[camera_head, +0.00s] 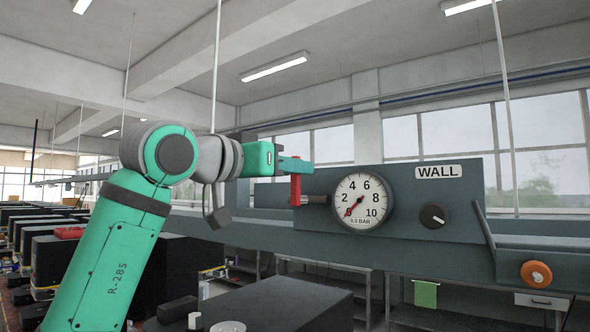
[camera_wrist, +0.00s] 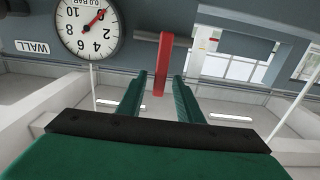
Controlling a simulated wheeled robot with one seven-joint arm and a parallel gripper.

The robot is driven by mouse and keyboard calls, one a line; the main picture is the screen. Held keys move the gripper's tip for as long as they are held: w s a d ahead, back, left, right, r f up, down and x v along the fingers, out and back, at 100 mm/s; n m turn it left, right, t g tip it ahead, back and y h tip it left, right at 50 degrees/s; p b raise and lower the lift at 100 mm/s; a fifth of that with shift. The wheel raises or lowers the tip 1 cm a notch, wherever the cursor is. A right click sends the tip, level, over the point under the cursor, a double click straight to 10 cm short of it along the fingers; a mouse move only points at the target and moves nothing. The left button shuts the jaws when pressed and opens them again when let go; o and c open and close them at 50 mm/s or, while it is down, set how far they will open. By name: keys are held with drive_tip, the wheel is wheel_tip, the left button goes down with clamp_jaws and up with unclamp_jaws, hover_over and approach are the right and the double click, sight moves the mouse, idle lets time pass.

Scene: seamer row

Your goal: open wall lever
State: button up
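The red wall lever (camera_head: 296,190) stands upright on a short metallic stem, left of the pressure gauge on the grey panel marked WALL. It also shows in the wrist view (camera_wrist: 164,62), where the picture is upside down. My gripper (camera_head: 300,166) is at the lever's upper end, with green fingers reaching in from the left. In the wrist view my gripper (camera_wrist: 161,76) is open, with the lever's free end between its two fingers. A gap shows on each side of the lever. The far finger is hidden in the head view.
The round gauge (camera_head: 361,201) has its red needle at lower left, below 2. A dark block (camera_head: 285,305) stands below the panel.

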drive_tip(key=shift+x, duration=0.9)
clamp_jaws()
drive_tip(key=shift+a, duration=0.1)
